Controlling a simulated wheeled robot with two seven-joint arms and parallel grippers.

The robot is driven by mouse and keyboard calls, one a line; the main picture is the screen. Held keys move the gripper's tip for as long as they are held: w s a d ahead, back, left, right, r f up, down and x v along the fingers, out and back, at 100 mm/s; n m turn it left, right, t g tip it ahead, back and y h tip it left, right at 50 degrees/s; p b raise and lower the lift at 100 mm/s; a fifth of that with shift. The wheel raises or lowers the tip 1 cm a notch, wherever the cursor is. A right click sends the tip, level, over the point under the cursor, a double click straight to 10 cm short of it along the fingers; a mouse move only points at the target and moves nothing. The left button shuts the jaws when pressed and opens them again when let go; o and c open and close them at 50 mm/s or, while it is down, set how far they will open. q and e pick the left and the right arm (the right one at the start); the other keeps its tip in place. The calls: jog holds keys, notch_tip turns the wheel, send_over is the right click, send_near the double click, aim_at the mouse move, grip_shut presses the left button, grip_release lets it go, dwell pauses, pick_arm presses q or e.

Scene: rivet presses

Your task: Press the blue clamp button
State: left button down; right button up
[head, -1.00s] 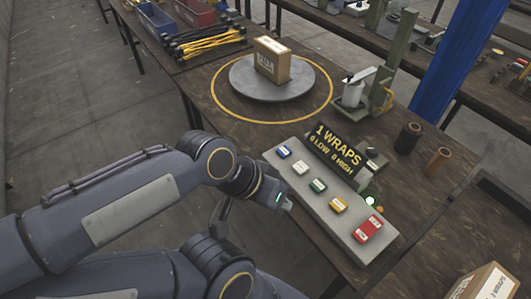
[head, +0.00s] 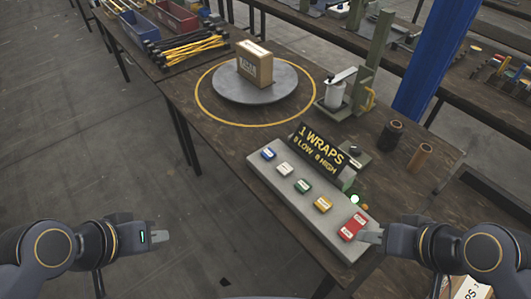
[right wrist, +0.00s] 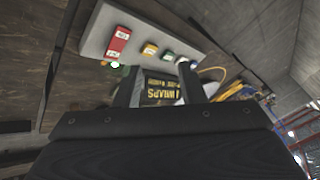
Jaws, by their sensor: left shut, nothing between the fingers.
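The blue clamp button (head: 267,153) is at the far left end of a row of coloured buttons on a grey sloped panel (head: 333,237). My left gripper (head: 163,237) is shut and empty, over the floor to the left of the table and well apart from the panel. My right gripper (head: 370,237) is at the panel's near right end, beside the red button (head: 353,226) and far from the blue one. In the right wrist view its two fingers (right wrist: 160,88) stand apart with nothing held.
White (head: 285,169), green (head: 303,186) and yellow (head: 323,204) buttons lie between blue and red. A display (head: 318,148) reading "1 WRAPS, 0 LOW, 0 HIGH" stands behind them. A carton (head: 254,66) sits on a round turntable (head: 232,89). A blue post (head: 437,60) rises at right.

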jog(key=shift+c, duration=0.2)
grip_shut()
dwell(1.7)
